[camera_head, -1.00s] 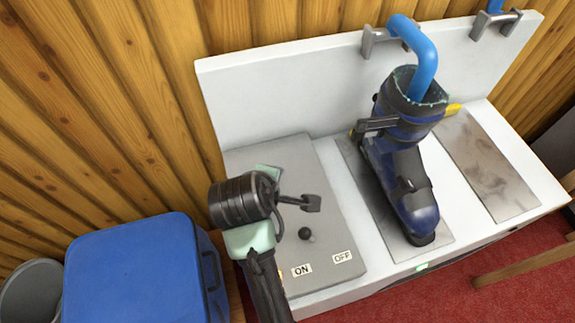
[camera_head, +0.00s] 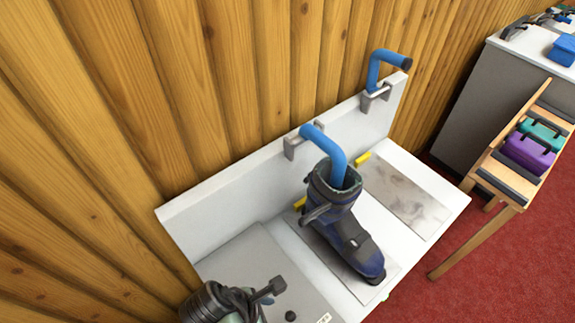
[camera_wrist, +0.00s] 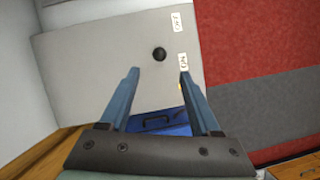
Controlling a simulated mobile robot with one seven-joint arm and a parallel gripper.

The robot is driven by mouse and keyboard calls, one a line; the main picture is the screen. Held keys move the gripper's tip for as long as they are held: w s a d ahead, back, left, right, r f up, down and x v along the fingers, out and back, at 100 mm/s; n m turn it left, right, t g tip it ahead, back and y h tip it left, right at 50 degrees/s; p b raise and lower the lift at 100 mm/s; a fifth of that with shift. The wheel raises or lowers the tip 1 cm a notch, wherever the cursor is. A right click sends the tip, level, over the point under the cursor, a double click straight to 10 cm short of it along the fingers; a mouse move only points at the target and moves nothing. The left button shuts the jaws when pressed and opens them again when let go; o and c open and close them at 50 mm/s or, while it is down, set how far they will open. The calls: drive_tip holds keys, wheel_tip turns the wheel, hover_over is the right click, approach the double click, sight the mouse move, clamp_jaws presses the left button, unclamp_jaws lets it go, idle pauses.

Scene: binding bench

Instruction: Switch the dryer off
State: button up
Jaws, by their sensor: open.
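The dryer (camera_head: 228,200) is a white bench unit against the wooden wall, with a grey control panel (camera_head: 250,262) at its left end. A black ball knob (camera_head: 290,316) stands on the panel; it also shows in the wrist view (camera_wrist: 159,54). There, the OFF label (camera_wrist: 176,22) is near the top and the ON label (camera_wrist: 183,61) lower; the knob is nearer ON. My gripper (camera_wrist: 158,72) is open and empty over the panel, with the knob just beyond and between its fingertips. In the head view my gripper (camera_head: 272,287) is beside the knob.
A dark blue boot (camera_head: 345,228) stands on the dryer under a blue pipe (camera_head: 330,150). A second blue pipe (camera_head: 382,62) is further right, over an empty plate (camera_head: 400,198). A wooden bench (camera_head: 505,180) holds teal and purple items. A blue box (camera_wrist: 160,122) lies below the panel.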

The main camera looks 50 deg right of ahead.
sight(288, 317)
drive_tip(key=x, duration=1.1)
clamp_jaws()
idle(1.1)
